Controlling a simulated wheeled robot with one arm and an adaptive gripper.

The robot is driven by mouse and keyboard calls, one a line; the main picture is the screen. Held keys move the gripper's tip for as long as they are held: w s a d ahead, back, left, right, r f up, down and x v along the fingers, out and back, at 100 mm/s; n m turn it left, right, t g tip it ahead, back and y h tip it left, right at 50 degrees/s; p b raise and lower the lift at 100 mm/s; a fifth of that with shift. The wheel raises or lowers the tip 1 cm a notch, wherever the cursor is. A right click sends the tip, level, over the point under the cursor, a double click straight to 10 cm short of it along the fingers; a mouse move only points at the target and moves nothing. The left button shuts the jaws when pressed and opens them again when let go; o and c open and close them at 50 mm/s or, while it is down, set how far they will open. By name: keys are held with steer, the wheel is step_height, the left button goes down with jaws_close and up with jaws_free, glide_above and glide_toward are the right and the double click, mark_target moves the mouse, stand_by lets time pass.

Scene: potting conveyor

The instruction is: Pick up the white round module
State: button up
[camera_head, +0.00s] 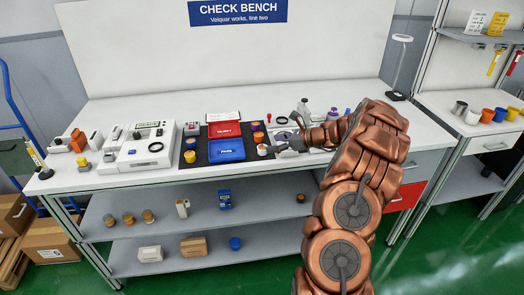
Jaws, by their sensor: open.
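A small round module with a white body and an orange-brown top (262,150) stands near the right edge of the black mat (200,160) on the bench. My gripper (281,138) comes in from the right, just to the right of this module. It is open. Its lower finger reaches close to the module; I cannot tell whether they touch. Behind the module on the mat stand an orange-topped round module (258,137) and a darker purple-and-orange one (256,126).
A red tray (225,129) and a blue tray (226,149) lie on the mat, with yellow round pieces to their left. A white test device (140,145) stands farther left.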

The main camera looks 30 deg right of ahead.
mark_target(260, 148)
steer(key=shift+s+f+p+x, duration=0.15)
steer(key=shift+p+x, duration=0.2)
steer(key=shift+x, duration=0.9)
steer(key=shift+s+f+p+x, duration=0.1)
steer(key=shift+f+p+x, duration=0.2)
steer(key=shift+x, duration=0.9)
steer(key=shift+a+r, duration=0.1)
steer(key=c, duration=1.2)
